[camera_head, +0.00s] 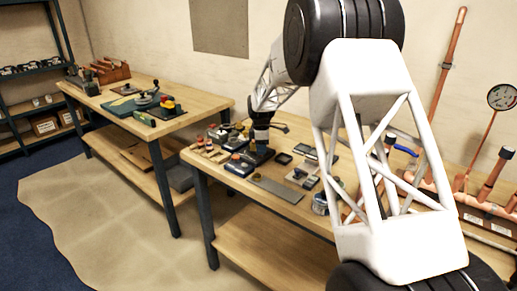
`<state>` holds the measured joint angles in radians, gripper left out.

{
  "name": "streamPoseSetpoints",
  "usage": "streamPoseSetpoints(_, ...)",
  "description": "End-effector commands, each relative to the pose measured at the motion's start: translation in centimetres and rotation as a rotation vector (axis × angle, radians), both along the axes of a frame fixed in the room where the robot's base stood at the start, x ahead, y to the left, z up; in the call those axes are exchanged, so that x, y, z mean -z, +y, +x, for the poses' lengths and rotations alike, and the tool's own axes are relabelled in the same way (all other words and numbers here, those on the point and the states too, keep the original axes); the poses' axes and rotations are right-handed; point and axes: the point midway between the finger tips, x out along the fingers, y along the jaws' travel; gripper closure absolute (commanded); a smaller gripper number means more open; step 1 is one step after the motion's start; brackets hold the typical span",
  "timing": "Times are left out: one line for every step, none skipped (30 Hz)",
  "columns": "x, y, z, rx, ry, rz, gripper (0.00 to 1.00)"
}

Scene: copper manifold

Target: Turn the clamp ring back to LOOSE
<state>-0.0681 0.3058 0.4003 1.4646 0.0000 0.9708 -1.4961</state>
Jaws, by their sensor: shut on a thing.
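My gripper (261,143) is small in the view, at the near workbench's (237,180) back left part. It points down among the small fixtures and is shut on a small part that its fingers and wrist mostly hide. A dark blue block (239,167) with a red-topped piece (236,156) stands just left of and below the fingers. I cannot make out the clamp ring or any LOOSE mark at this size, nor how the ring is turned.
A grey flat plate (277,190) lies at the bench's front edge. Wooden pieces (208,151) are left of my gripper. Small dark items and a can (320,204) are to the right, then copper pipes (487,185) and a gauge (502,96). Another bench (197,105) stands left, beyond a gap.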

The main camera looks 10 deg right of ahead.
Motion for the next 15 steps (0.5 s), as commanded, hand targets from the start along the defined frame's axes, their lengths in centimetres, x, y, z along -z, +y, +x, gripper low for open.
streamPoseSetpoints(0.03,-0.09,-0.02,-0.007,0.001,0.0,1.0)
streamPoseSetpoints(0.03,-0.12,-0.01,-0.012,0.001,0.0,1.0)
streamPoseSetpoints(0.03,-0.15,0.0,-0.017,0.001,0.0,1.0)
streamPoseSetpoints(0.03,-0.17,0.01,-0.02,0.001,0.0,1.0)
streamPoseSetpoints(0.03,-0.18,0.01,-0.022,0.001,0.0,1.0)
streamPoseSetpoints(0.02,-0.19,0.02,-0.023,0.001,0.0,1.0)
streamPoseSetpoints(0.03,-0.2,0.02,-0.023,0.001,0.0,1.0)
streamPoseSetpoints(0.03,-0.21,0.02,-0.023,0.001,0.0,1.0)
streamPoseSetpoints(0.03,-0.21,0.02,-0.023,0.001,0.0,1.0)
streamPoseSetpoints(0.02,-0.22,0.03,-0.023,0.001,0.0,1.0)
streamPoseSetpoints(0.02,-0.22,0.03,-0.023,0.001,0.0,1.0)
streamPoseSetpoints(0.02,-0.23,0.03,-0.022,0.001,0.0,1.0)
streamPoseSetpoints(0.02,-0.23,0.03,-0.022,0.001,0.0,1.0)
streamPoseSetpoints(0.02,-0.23,0.04,-0.022,0.001,0.0,1.0)
streamPoseSetpoints(0.02,-0.24,0.04,-0.022,0.001,0.0,0.7)
